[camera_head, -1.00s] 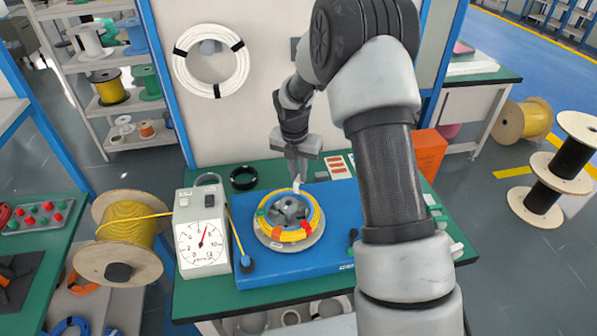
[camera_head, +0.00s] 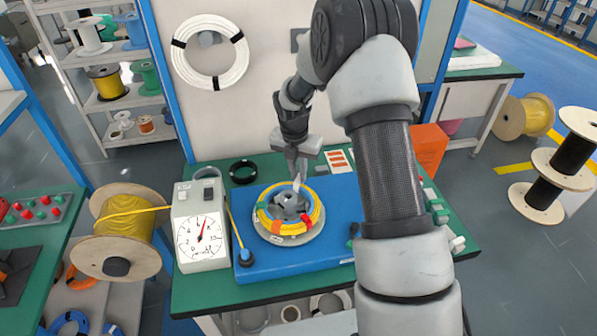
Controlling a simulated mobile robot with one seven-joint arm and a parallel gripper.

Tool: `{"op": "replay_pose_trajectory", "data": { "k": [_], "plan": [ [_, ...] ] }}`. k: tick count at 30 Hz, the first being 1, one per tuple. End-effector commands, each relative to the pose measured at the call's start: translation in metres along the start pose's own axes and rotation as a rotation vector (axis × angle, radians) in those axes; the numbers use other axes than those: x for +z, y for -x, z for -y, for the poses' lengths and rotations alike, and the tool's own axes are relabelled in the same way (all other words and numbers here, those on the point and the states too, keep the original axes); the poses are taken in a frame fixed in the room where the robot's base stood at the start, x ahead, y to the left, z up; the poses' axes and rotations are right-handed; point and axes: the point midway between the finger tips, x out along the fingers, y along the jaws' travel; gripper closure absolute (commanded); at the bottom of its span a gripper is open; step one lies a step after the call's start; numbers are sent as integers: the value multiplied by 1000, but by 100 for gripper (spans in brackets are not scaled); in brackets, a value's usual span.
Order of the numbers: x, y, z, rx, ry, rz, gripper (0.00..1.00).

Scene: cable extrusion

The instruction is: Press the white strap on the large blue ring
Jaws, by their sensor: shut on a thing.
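My gripper (camera_head: 297,172) points down above the far side of the coil. It is shut on a small white strap (camera_head: 298,185), whose lower end reaches the coil's far inner edge. I cannot tell whether the strap touches the blue ring.
A dial gauge (camera_head: 202,238) stands left of the base, with a yellow cable spool (camera_head: 128,218) farther left. A black ring (camera_head: 243,171) lies behind. An orange bin (camera_head: 430,148) stands at the right. My arm covers the table's right part.

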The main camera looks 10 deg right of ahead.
Motion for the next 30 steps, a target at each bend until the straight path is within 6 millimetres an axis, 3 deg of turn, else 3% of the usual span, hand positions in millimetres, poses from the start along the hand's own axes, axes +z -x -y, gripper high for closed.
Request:
{"op": "replay_pose_trajectory", "data": {
  "k": [30],
  "plan": [
    [-2,-10,0,0,0,0,100]
  ]
}}
